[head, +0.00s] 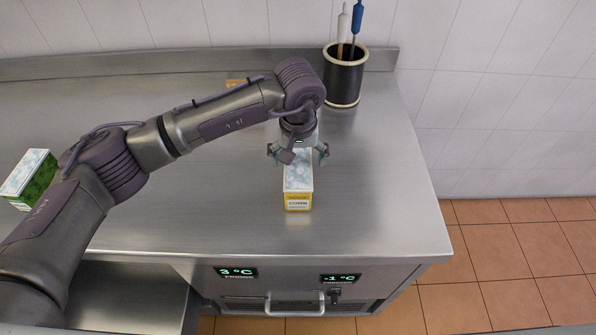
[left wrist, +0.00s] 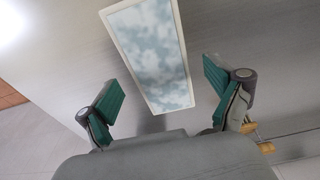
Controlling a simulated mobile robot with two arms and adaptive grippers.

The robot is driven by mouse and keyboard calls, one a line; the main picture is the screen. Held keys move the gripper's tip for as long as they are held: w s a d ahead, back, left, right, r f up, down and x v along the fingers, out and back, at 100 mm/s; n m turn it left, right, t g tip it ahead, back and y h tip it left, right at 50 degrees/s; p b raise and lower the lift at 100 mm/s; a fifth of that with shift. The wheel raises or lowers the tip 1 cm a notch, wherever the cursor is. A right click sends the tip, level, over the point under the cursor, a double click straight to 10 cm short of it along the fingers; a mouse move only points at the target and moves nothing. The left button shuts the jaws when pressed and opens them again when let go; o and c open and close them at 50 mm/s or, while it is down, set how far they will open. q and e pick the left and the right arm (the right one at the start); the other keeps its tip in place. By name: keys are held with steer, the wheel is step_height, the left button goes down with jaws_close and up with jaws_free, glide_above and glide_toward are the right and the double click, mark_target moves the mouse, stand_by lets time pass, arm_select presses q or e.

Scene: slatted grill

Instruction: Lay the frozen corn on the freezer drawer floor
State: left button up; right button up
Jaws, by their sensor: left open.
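The frozen corn is a yellow box (head: 298,199) with a pale blue-white top and a "CORN" label, standing on the steel counter near its front. My left gripper (head: 298,155) is open above the rear part of the box. In the left wrist view the box's pale top (left wrist: 150,55) lies ahead of and between the spread fingers (left wrist: 170,100), touching neither as far as I can see. The freezer drawer front with its handle (head: 295,304) is below the counter, under the "-1 °C" display (head: 340,279); it looks shut, and its floor is hidden.
A green box (head: 30,178) lies at the counter's left. A black pot (head: 344,75) with utensils stands at the back right. A small orange-brown item (head: 236,83) is partly behind my arm. The steel counter (head: 380,190) is clear right of the corn.

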arm_select(q)
steer(key=shift+s+f+p, duration=0.1)
steer(key=shift+f+p, duration=0.1)
steer(key=shift+p, duration=0.1)
steer(key=f, duration=0.1)
steer(key=f+p, duration=0.1)
steer(key=f, duration=0.1)
steer(key=f+p, duration=0.1)
steer(key=shift+w+f, duration=0.15)
steer(key=shift+w, duration=0.15)
steer(key=shift+w+f, duration=0.1)
steer(key=shift+f, duration=0.1)
steer(key=shift+r, duration=0.1)
jaws_close()
